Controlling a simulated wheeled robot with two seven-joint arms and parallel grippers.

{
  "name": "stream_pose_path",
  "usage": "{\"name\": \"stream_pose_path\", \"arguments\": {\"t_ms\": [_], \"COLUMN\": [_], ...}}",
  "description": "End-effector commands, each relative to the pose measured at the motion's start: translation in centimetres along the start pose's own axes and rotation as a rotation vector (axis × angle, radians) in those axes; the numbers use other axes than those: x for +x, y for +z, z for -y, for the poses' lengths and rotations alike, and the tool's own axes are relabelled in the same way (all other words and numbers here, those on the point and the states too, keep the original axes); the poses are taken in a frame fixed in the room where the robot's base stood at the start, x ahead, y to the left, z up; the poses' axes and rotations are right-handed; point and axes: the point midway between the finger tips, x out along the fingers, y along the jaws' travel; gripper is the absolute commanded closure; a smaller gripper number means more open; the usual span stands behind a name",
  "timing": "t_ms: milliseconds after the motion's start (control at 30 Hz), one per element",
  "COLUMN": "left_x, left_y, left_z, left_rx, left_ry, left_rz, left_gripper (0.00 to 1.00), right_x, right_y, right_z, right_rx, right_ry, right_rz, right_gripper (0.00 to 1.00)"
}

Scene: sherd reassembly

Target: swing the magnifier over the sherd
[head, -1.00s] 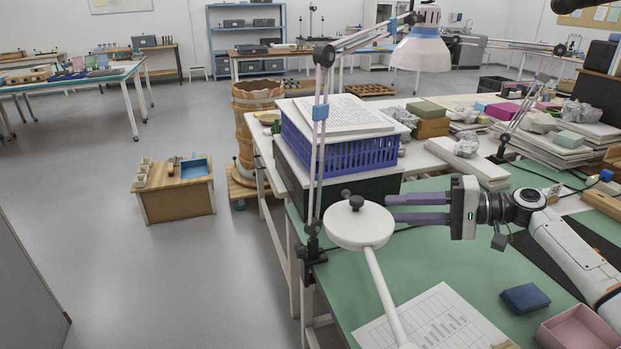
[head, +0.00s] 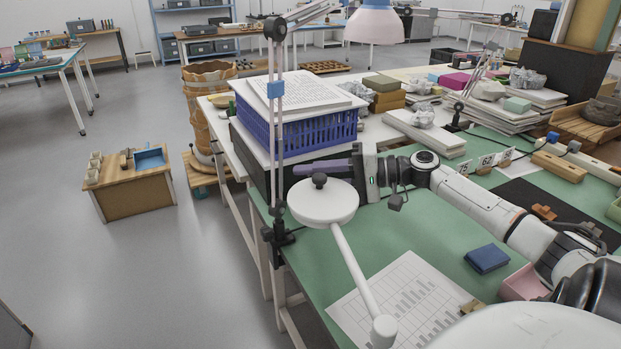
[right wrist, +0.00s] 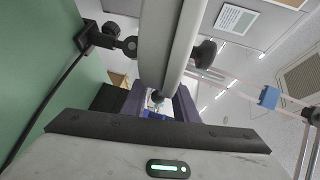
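The magnifier is a round white head (head: 323,207) with a dark knob on top, on a white arm that runs down to a joint at the front. It hangs over the left part of the green bench. My right gripper (head: 322,168) is just behind the head, its purple fingers partly hidden by it and its knob. In the right wrist view, the fingers (right wrist: 160,105) stand apart, with the pale magnifier part (right wrist: 168,50) in front of the gap; contact is unclear. A small brown piece (head: 543,212), perhaps the sherd, lies on a black mat. My left gripper is out of view.
A blue crate (head: 300,132) with papers stands behind the magnifier. A lamp post (head: 277,150) is clamped at the left bench edge. A printed sheet (head: 400,300), a dark blue block (head: 487,258) and a pink tray (head: 522,284) lie in front.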

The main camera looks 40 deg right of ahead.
Motion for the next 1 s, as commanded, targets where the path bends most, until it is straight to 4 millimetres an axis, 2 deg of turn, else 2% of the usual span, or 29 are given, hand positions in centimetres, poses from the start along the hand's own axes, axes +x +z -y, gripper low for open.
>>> {"name": "stream_pose_path", "arguments": {"t_ms": [233,400,1000], "left_x": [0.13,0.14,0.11], "left_y": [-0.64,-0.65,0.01], "left_z": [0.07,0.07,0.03], "left_rx": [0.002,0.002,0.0], "left_ry": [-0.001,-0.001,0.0], "left_rz": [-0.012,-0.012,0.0], "left_gripper": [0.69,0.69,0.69], "right_x": [0.07,0.06,0.05], "right_y": [0.0,0.0,-0.02], "right_z": [-0.01,-0.02,-0.03], "right_rx": [0.0,0.0,0.001], "right_ry": [0.0,0.0,0.0], "right_rz": [0.0,0.0,-0.001], "right_gripper": [0.73,1.0,1.0]}}
